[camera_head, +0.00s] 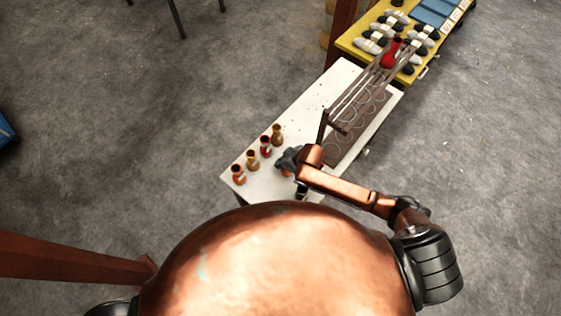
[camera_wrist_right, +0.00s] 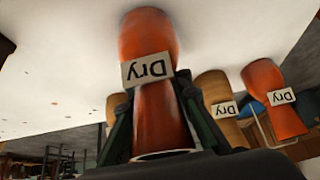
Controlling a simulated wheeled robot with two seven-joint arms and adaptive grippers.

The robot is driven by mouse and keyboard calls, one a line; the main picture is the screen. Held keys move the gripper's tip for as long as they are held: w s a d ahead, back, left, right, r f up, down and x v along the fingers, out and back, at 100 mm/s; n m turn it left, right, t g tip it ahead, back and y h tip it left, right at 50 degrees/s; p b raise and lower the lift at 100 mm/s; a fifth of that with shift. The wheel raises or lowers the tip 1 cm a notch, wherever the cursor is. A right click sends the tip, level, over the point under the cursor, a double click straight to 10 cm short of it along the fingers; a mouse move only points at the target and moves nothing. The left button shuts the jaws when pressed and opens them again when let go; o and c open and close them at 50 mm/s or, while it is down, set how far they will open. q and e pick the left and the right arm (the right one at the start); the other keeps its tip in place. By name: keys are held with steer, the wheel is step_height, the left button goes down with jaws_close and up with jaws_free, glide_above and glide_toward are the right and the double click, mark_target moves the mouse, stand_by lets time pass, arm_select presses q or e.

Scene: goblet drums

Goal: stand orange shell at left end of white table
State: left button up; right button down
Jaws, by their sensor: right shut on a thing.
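My right gripper (camera_head: 288,162) is over the near left part of the white table (camera_head: 316,103). It is shut on an orange shell (camera_wrist_right: 155,88) with a "Dry" label, one finger on each side. The shell is wide at one end, with an open rim at the narrow end. Its wide end is toward the tabletop; I cannot tell whether it touches. In the head view only a little of this shell (camera_head: 287,173) shows under the gripper. Another orange shell (camera_head: 238,175) stands at the table's left end. My left gripper is out of view.
Beside the standing orange shell, a tan shell (camera_head: 252,161), a red shell (camera_head: 265,148) and another tan shell (camera_head: 277,135) stand in a row. A rack with rods (camera_head: 352,97) fills the table's right part. A yellow table (camera_head: 353,43) with several items stands beyond.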

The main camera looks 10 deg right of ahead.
steer(key=shift+f, duration=0.1)
steer(key=c, duration=1.8)
jaws_free()
steer(key=shift+o, duration=0.2)
steer(key=p+v, duration=0.1)
steer(key=v, duration=1.1)
